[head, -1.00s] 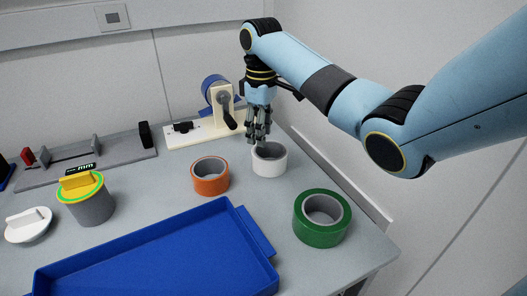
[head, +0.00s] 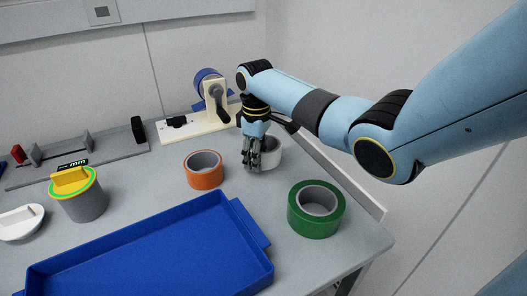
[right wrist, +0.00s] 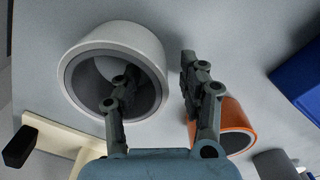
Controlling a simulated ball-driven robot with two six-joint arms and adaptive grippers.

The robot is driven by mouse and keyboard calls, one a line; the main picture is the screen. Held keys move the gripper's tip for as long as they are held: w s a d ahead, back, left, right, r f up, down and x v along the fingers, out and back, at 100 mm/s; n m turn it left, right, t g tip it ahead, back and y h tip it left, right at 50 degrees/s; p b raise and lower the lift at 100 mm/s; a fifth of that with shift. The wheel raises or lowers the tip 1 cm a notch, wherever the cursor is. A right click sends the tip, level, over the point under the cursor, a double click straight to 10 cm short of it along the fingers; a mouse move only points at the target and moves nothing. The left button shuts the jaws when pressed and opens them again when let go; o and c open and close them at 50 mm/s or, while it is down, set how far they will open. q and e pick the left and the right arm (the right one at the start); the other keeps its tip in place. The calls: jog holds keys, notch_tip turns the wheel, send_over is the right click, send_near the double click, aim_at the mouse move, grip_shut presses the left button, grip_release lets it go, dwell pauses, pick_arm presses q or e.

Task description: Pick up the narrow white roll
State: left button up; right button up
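The white roll (head: 271,153) stands on the grey table with its hole facing up, to the right of the orange roll. My right gripper (head: 254,163) is low at its near left side and hides part of it in the head view. In the right wrist view the white roll (right wrist: 150,55) lies between the spread fingers of the gripper (right wrist: 157,82). One finger reaches into the hole and the other is outside the wall, with a gap to it. The gripper is open. My left gripper is not in view.
The orange roll (head: 204,176) is close on the left, near the outer finger. A green roll (head: 310,222) stands at front right and a blue tray (head: 243,213) at the front. A cream tape dispenser (head: 187,131) is behind. A raised edge (head: 350,189) runs along the right.

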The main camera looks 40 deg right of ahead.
grip_shut()
jog(key=shift+r, duration=0.1)
